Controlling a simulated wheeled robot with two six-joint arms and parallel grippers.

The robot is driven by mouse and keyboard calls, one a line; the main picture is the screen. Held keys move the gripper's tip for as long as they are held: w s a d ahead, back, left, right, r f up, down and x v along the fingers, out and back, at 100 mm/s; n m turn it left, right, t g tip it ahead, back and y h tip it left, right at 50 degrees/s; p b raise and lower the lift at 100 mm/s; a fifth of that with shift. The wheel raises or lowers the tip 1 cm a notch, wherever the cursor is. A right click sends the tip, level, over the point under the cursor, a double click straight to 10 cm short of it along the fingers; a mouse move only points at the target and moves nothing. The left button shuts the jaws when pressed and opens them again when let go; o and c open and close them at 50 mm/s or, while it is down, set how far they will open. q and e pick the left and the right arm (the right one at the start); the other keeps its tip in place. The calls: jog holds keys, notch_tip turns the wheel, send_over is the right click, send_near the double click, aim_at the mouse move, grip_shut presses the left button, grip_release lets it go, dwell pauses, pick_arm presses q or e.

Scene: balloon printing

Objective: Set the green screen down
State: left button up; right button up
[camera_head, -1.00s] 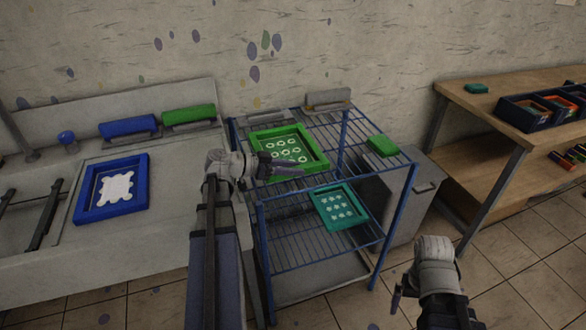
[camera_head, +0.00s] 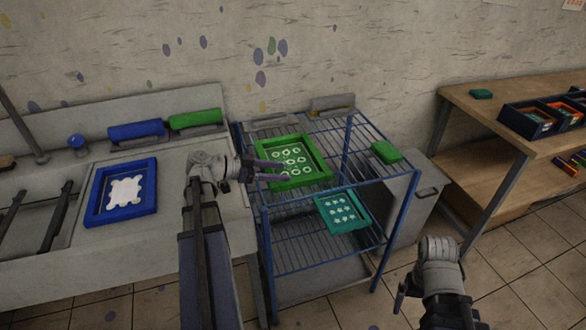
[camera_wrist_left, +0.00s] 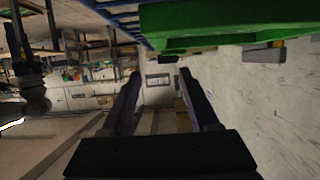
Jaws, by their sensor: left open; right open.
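The green screen (camera_head: 322,167), a green frame with white ring shapes, lies on the top shelf of the blue wire rack (camera_head: 382,136). My left gripper (camera_head: 284,171) is open and empty at the screen's left side, its fingertips overlapping the frame's left edge in the head view. In the left wrist view the green frame (camera_wrist_left: 205,24) fills the upper right, beyond the two parted fingers (camera_wrist_left: 158,76) and not between them. My right gripper (camera_head: 400,296) is low at the right, away from the rack, with nothing seen in it.
A teal screen (camera_head: 360,223) lies on a lower shelf. A green block (camera_head: 386,152) is on the top shelf's right. A blue screen (camera_head: 151,198) lies on the grey counter (camera_head: 160,262) at left. A wooden table (camera_head: 455,99) stands at right.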

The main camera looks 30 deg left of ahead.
aim_at(295, 186)
pick_arm(q)
jog(key=shift+p+v, duration=0.7)
jog(key=shift+v, duration=2)
jog(key=w+d+f+n+g+y+p, duration=0.1)
jog(key=d+f+g+p, duration=0.2)
jog(key=d, duration=0.8)
jog(key=d+f+n+g, duration=0.1)
jog(key=d+f+g, duration=0.3)
jog(key=d, duration=0.7)
jog(key=s+d+n+g+y+p, duration=0.1)
jog(key=s+d+y, duration=0.3)
jog(key=d, duration=0.4)
jog(key=s+d+n+g+y+p, duration=0.1)
jog(key=s+d+g+y+p, duration=0.2)
jog(key=d, duration=0.5)
jog(key=shift+s+f+y, duration=0.15)
jog(key=shift+s+y, duration=0.5)
jog(key=shift+y, duration=0.55)
jog(key=shift+d, duration=0.15)
